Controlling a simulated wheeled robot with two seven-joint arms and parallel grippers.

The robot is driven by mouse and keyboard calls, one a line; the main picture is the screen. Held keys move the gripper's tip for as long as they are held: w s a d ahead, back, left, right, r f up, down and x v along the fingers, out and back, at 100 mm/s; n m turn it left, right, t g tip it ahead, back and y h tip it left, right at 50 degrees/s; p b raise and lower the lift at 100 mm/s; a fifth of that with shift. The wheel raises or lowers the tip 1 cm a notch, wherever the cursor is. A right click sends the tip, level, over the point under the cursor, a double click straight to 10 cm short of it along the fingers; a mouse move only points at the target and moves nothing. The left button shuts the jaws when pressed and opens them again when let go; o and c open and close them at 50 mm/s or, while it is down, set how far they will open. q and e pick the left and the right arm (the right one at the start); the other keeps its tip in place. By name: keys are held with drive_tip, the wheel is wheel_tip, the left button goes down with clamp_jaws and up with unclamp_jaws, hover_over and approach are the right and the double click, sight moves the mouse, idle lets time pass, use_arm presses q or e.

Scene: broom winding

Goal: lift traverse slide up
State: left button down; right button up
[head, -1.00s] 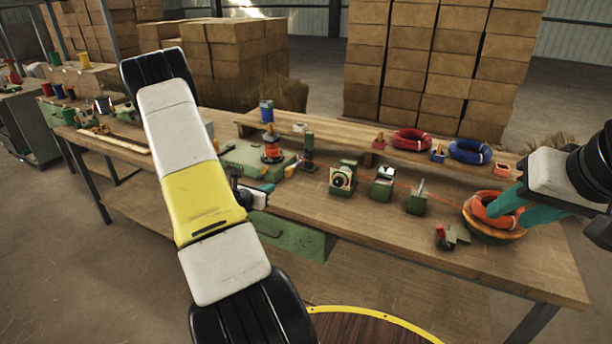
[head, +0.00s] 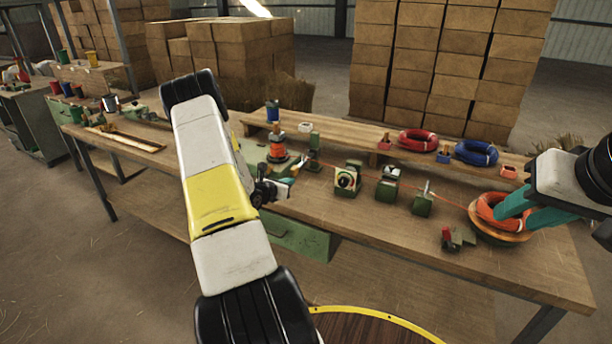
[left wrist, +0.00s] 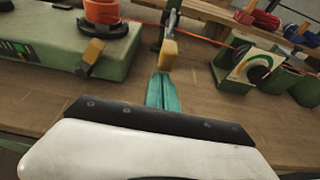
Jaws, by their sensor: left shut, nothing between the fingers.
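A small upright post (head: 314,157) stands on the workbench between the orange spool (head: 277,150) and the dial box (head: 347,179). In the left wrist view a yellow block (left wrist: 168,53) sits low on this post; I take it to be the traverse slide. My left gripper (head: 289,184) is shut and empty. In the left wrist view its teal fingers (left wrist: 162,82) lie together just below the yellow block; I cannot tell if they touch it. My right gripper (head: 512,208) has its teal fingers at the orange coil (head: 490,204); whether it grips is unclear.
The spool sits on a green machine (left wrist: 55,45) left of the post. A thin orange strand runs from the spool past the post towards the coil. Small green fixtures (head: 387,186) stand further right. A raised shelf (head: 360,141) holds red and blue coils behind.

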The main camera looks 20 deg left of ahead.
sight(291, 171)
use_arm(q)
drive_tip(key=shift+r, duration=0.1)
drive_tip(key=shift+r, duration=2)
